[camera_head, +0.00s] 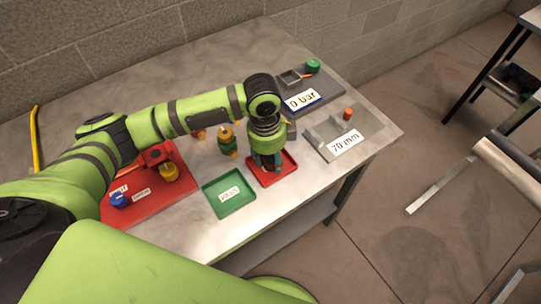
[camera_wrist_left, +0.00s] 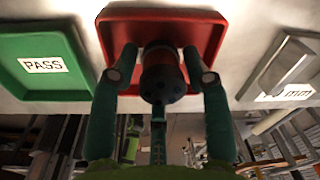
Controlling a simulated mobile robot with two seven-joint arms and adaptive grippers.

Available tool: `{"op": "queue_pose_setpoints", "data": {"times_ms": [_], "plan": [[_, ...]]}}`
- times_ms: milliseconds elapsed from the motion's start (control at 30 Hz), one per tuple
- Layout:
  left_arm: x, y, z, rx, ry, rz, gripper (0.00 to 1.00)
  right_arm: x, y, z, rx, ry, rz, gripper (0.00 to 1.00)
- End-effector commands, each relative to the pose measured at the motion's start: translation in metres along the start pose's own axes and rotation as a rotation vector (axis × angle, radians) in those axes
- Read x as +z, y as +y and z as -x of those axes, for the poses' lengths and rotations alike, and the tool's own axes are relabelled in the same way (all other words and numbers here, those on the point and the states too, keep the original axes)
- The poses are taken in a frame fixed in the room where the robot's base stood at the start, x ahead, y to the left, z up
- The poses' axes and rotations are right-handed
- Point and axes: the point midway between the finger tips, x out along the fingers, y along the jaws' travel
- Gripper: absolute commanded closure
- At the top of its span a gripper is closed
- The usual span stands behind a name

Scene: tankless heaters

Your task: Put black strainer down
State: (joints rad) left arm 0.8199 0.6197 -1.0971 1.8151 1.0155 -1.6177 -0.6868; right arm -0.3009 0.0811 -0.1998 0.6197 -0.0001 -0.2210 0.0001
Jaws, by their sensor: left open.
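My left gripper (camera_head: 266,164) points down over a red tray (camera_head: 284,173) near the front of the bench. In the left wrist view the black strainer (camera_wrist_left: 163,78), a dark cylinder with a reddish band, is between the two fingers of the gripper (camera_wrist_left: 160,58). The fingers stand apart on either side of it, open. The strainer appears to be at the red tray (camera_wrist_left: 217,28); its contact with the tray is hidden. In the head view the gripper mostly hides the strainer. My right gripper is not in view.
A green PASS tray (camera_head: 229,208) lies left of the red tray. A green and yellow fitting (camera_head: 227,142) stands behind. A red fixture (camera_head: 182,192) is at left. A "0 bar" station (camera_head: 322,88) and a "70 mm" gauge (camera_head: 366,131) are at right, near the bench edge.

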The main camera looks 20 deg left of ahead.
Motion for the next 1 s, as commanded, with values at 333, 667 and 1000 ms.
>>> {"op": "queue_pose_setpoints", "data": {"times_ms": [333,667,1000], "plan": [[0.0,-0.002,0.056,-0.007,0.001,-0.002,0.53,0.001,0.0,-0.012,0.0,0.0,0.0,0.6],[0.0,-0.001,0.113,-0.004,0.0,0.001,0.53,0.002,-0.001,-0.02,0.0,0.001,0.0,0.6],[0.0,0.0,0.122,0.0,0.0,0.0,0.53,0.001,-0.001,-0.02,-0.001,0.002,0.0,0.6]]}}
